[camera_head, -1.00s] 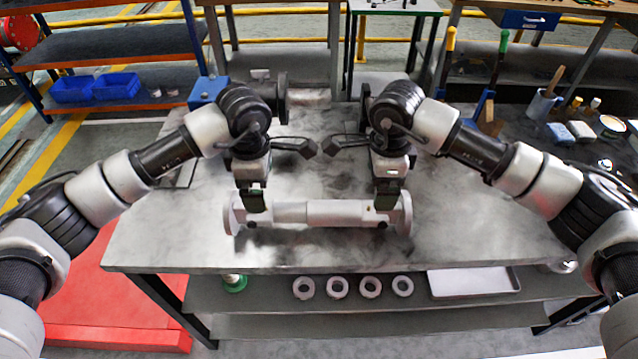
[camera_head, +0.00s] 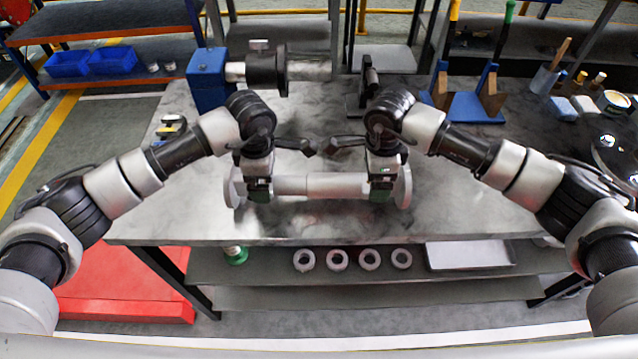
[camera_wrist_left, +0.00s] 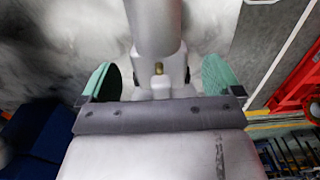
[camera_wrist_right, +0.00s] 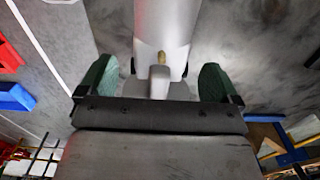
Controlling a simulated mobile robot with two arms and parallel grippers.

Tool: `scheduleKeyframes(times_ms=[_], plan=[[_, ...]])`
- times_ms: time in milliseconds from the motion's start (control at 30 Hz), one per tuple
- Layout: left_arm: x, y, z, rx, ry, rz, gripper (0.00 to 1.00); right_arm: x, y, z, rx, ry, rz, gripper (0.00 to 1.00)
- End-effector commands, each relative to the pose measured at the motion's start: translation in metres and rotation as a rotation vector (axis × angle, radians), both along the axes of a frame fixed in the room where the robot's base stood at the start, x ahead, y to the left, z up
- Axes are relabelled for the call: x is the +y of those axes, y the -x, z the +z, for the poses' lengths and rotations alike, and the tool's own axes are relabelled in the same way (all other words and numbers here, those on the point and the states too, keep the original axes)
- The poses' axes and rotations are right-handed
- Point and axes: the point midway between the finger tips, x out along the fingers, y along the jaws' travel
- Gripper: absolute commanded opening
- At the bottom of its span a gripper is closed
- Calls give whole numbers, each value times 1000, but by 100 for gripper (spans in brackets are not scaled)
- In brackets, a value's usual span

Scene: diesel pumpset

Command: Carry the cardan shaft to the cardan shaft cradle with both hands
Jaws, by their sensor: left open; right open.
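The cardan shaft (camera_head: 322,185), a grey bar with a round flange at each end, lies crosswise on the metal table. My left gripper (camera_head: 258,190) is over its left end, just inside the left flange (camera_head: 234,187). My right gripper (camera_head: 381,190) is over its right end, just inside the right flange (camera_head: 404,186). Both are open. In the left wrist view the shaft (camera_wrist_left: 155,25) runs between the green finger pads, with gaps showing beside it. The right wrist view shows the shaft (camera_wrist_right: 163,25) between its pads likewise. I cannot pick out the cradle with certainty.
A blue machine block (camera_head: 208,82) with a horizontal shaft stands at the table's back left. A dark bracket (camera_head: 369,82) stands behind my right gripper. Blue and brown stands (camera_head: 470,104) are back right. Several rings lie on the shelf below. The table's front strip (camera_head: 330,228) is clear.

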Motion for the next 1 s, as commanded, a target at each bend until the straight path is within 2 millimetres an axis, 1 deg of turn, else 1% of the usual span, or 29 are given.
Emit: scheduleKeyframes(times_ms=[33,100,233,367,600,633,1000], plan=[[0,1,-9,4,0,0,94,0,1,-9,4,1,-1,94],[0,1,-18,3,0,0,94,0,0,-17,2,0,-1,94],[-1,1,-28,2,0,-1,94,0,0,-28,2,0,-1,94],[0,0,-33,0,0,-1,94,0,0,-33,0,-1,0,94],[0,0,-33,0,0,-1,94,0,0,-33,0,-1,0,94],[0,0,-33,0,0,-1,92,0,0,-33,0,-1,0,92],[0,0,-33,0,0,-1,35,0,0,-33,0,0,0,35]])
